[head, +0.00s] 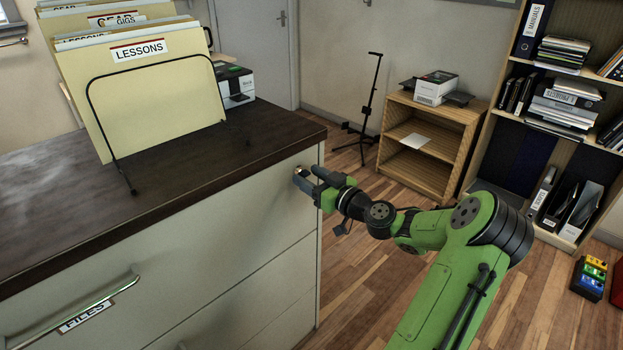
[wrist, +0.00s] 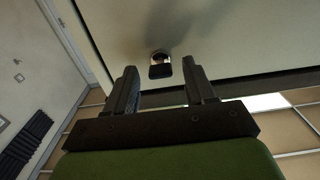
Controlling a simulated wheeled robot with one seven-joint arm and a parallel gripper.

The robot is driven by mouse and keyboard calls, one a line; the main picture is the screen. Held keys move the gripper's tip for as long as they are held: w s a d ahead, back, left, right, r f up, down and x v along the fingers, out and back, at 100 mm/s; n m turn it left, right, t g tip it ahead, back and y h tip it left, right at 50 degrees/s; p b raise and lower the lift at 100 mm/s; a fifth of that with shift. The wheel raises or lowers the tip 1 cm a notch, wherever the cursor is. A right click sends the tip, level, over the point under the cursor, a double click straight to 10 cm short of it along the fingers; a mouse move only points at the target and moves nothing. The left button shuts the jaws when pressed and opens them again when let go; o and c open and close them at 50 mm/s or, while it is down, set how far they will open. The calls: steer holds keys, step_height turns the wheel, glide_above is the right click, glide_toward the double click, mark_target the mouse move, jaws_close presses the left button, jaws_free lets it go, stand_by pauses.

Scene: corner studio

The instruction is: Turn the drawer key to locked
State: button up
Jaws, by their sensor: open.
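The drawer key (wrist: 160,69) sits in its lock on the cream cabinet front, dark in its lower part and shiny above. In the wrist view it lies just past and between my two fingertips. My gripper (wrist: 160,72) is open, with a finger on each side and a gap to the key. In the head view my gripper (head: 307,179) is at the right end of the top drawer front (head: 215,225), where its fingers hide most of the lock. The key's exact turn is too small to tell.
A dark cabinet top (head: 220,160) carries a wire rack with folders (head: 150,85). A drawer handle (head: 75,310) sticks out at lower left. A low wooden shelf (head: 425,135), a stand (head: 370,105) and a bookcase (head: 500,140) stand behind.

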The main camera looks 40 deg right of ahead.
steer(key=shift+c, duration=0.4)
jaws_close()
steer(key=shift+m, duration=0.3)
steer(key=m+p, duration=0.1)
steer(key=m, duration=0.2)
steer(key=shift+m, duration=0.3)
steer(key=m+p, duration=0.2)
steer(key=m, duration=0.2)
steer(key=shift+r+m, duration=0.1)
steer(key=shift+m, duration=0.2)
steer(key=m+p, duration=0.4)
steer(key=m, duration=0.1)
steer(key=m+p, duration=0.2)
steer(key=m, duration=0.2)
steer(key=shift+p, duration=0.35)
steer(key=shift+m, duration=0.5)
